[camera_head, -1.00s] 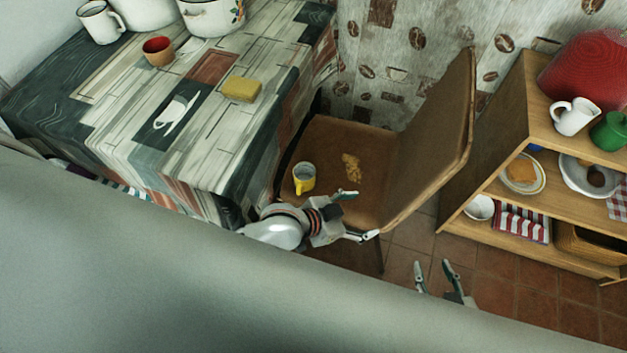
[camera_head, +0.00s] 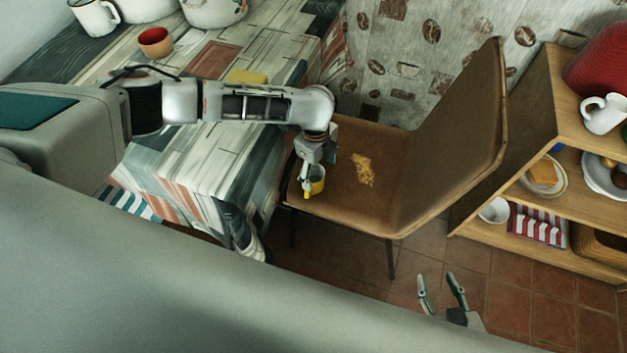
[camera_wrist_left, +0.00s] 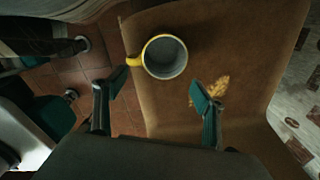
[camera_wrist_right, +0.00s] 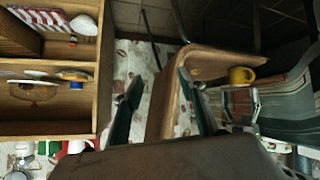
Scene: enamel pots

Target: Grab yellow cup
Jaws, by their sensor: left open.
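The yellow cup (camera_head: 318,181) stands on the brown chair seat (camera_head: 345,213), near the table side. It is yellow outside and grey inside, and my left gripper partly covers it in the head view. In the left wrist view the cup (camera_wrist_left: 165,57) shows whole, its handle pointing left. My left gripper (camera_wrist_left: 155,88) is open, with the cup ahead of its fingertips and nothing held. The cup also shows in the right wrist view (camera_wrist_right: 241,75). My right gripper (camera_head: 440,283) is open and empty, low over the floor, away from the cup.
A yellow-brown patch (camera_head: 363,170) lies on the seat, and the chair's backrest (camera_head: 460,130) rises to the right. A wooden shelf (camera_head: 508,150) stands right.

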